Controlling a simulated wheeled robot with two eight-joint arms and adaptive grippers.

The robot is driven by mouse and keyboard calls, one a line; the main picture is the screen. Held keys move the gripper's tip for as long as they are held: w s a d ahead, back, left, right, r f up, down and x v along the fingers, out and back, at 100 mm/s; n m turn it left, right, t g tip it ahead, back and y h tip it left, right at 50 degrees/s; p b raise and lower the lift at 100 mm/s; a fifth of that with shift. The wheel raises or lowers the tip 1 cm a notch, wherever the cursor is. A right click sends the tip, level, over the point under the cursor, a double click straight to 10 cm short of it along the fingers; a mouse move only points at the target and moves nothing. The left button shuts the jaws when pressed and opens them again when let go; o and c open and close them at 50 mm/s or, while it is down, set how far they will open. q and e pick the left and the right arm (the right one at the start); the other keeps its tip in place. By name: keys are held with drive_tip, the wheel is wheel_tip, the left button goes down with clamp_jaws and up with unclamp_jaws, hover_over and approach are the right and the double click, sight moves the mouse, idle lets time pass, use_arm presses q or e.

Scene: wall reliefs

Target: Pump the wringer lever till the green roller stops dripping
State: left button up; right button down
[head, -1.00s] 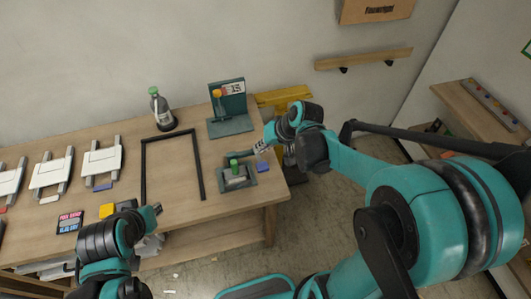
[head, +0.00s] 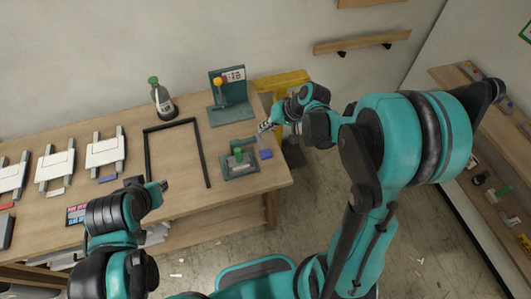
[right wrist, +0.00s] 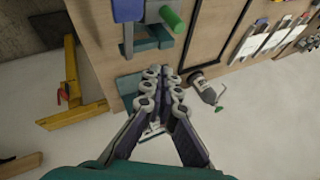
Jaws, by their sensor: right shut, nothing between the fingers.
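A green cylinder (head: 238,154), which looks like the roller, stands on a dark teal tray (head: 228,172) near the table's right end. It also shows in the right wrist view (right wrist: 172,18). Behind it is a teal stand (head: 232,118) with an upright panel and an arm with an orange-yellow knob (head: 219,82); I cannot tell if this arm is the wringer lever. My right gripper (head: 264,126) is shut and empty by the table's right edge, between stand and tray. My left gripper (head: 163,186) is at the table's front edge; its jaws are unclear. Drips are too small to see.
A blue block (head: 265,154) is at the tray's right. A black frame (head: 148,155) lies left of the tray. White racks (head: 105,152) line the left. A yellow stand (head: 285,82) is beyond the table.

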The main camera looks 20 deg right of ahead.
sight(271, 155)
drive_tip(key=shift+s+f+b, duration=0.35)
drive_tip(key=shift+f+b, duration=0.6)
drive_tip(key=shift+f, duration=0.35)
drive_tip(key=shift+s+f+b, duration=0.35)
drive_tip(key=shift+f+b, duration=0.6)
drive_tip(key=shift+f, duration=0.3)
drive_tip(key=shift+s+f+b, duration=0.35)
drive_tip(key=shift+f+b, duration=0.6)
drive_tip(key=shift+f, duration=0.35)
drive_tip(key=shift+s+f+b, duration=0.1)
drive_tip(key=shift+f+b, duration=0.3)
drive_tip(key=shift+b, duration=0.1)
drive_tip(key=shift+s+d+f+b, duration=0.1)
drive_tip(key=shift+s+f+b, duration=0.1)
drive_tip(key=shift+f+b, duration=0.55)
drive_tip(key=shift+s+a+f+b, duration=0.1)
drive_tip(key=shift+s+f+b, duration=0.15)
drive_tip(key=shift+f+b, duration=0.5)
drive_tip(key=shift+s+d+f+b, duration=0.1)
drive_tip(key=shift+s+f+b, duration=0.1)
drive_tip(key=shift+f+b, duration=0.55)
idle(0.8)
